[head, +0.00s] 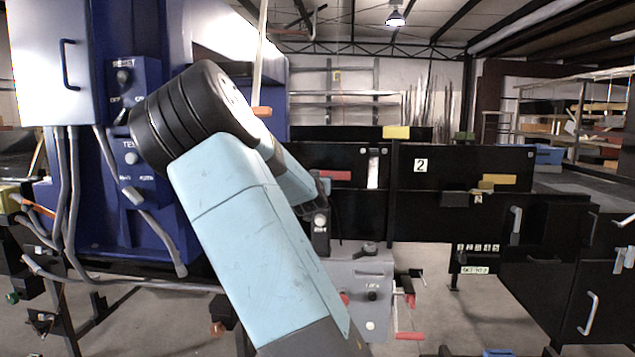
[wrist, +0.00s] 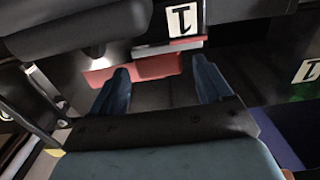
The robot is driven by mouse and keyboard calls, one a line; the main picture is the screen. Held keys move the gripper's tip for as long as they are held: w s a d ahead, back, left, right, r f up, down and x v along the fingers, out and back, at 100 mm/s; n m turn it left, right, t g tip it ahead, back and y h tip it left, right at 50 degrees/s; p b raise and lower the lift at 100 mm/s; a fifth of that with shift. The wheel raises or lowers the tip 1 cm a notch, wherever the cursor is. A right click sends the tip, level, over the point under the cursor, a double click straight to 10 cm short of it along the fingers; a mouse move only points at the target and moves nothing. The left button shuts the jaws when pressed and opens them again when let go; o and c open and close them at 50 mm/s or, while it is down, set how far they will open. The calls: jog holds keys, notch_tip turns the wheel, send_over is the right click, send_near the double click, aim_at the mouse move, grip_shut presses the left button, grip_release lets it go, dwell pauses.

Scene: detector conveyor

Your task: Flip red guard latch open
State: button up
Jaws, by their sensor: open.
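A red bar, which looks like the guard latch, shows in the wrist view (wrist: 158,66) just beyond my fingertips, on a dark panel under a white label marked 1. A paler red block (wrist: 100,76) adjoins it on the left. My gripper (wrist: 162,78) is open, with its two blue fingers apart and nothing between them. I cannot tell whether a finger touches the bar. In the head view a red bar (head: 336,176) lies on the black guard panel, just right of my arm's far end. My fingers cannot be made out there.
A blue machine (head: 165,220) with RESET and TEST controls and grey cables stands left. A grey control box (head: 362,290) with a red-handled lever (head: 410,336) sits below the panel. Black panels marked 2 (head: 445,168) extend right. A metal bar (wrist: 42,98) stands left of my fingers.

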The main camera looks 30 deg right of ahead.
jog(key=c, duration=1)
jog(key=shift+c, duration=0.2)
jog(key=shift+s+d+r+n+t+y, duration=0.1)
jog(key=shift+s+d+n+t+y, duration=0.1)
jog(key=shift+n+t+y, duration=0.35)
jog(key=shift+s+d+n+t+y, duration=0.15)
jog(key=shift+n+t+y, duration=0.3)
jog(key=shift+n+y, duration=0.85)
jog(key=shift+s+d+n+t+y, duration=0.15)
jog(key=shift+n+t+y, duration=0.4)
jog(key=shift+y, duration=1.2)
jog(key=shift+n+y, duration=0.6)
jog(key=shift+y, duration=0.2)
jog(key=o, duration=1)
